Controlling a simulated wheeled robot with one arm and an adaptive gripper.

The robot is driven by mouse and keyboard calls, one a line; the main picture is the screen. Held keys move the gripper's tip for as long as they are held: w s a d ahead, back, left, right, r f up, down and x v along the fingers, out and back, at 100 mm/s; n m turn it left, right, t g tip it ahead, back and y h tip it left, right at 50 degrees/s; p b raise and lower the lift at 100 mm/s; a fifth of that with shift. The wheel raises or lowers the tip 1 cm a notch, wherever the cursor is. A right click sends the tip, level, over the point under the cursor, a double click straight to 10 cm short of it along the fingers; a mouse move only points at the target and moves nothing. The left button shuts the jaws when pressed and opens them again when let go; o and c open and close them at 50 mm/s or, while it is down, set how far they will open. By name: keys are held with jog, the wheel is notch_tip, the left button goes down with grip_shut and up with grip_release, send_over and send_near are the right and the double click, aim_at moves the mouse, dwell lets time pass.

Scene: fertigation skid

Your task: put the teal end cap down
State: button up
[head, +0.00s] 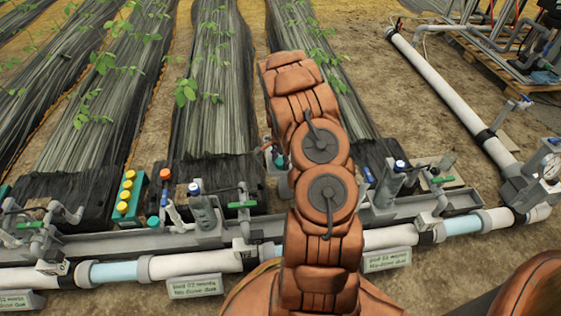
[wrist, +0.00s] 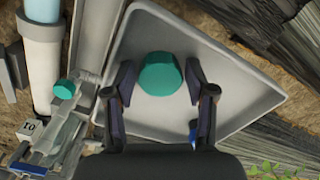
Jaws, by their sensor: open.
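The teal end cap (wrist: 160,72) sits on the floor of a pale grey tray (wrist: 245,98) in the wrist view. My gripper (wrist: 159,86) is open, with one finger on each side of the cap and a narrow gap visible at both sides. Another teal cap (wrist: 64,89) is on a grey fitting left of the tray. In the head view my arm hides the gripper and most of what lies behind it; a small teal piece (head: 280,161) shows beside the arm.
A blue item (wrist: 193,128) shows partly behind the right finger. A grey channel (head: 105,239) with valves and a white pipe (head: 200,263) run across the front. A teal box with yellow knobs (head: 127,197) stands left. Black-covered plant beds (head: 215,110) lie behind.

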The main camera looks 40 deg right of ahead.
aim_at(280, 161)
notch_tip(280, 161, up, 13)
jog(key=p, duration=0.3)
jog(key=s+a+r+n, duration=0.3)
jog(key=a+r+n, duration=0.1)
jog(key=a+r, duration=0.6)
jog(key=s+a+r+n+g, duration=0.1)
jog(key=s+a+r+n, duration=0.4)
jog(key=s+a, duration=0.45)
jog(key=s+a+r+n+g, duration=0.2)
jog(key=s+a+r+n, duration=0.35)
jog(key=a, duration=0.65)
jog(key=s+a+n, duration=0.2)
jog(key=s, duration=0.4)
jog(key=s+a+r+n, duration=0.1)
jog(key=s+a+n, duration=0.2)
jog(key=s, duration=0.4)
jog(key=shift+s+r+g, duration=0.2)
jog(key=shift+s+g, duration=0.1)
jog(key=shift+g, duration=0.1)
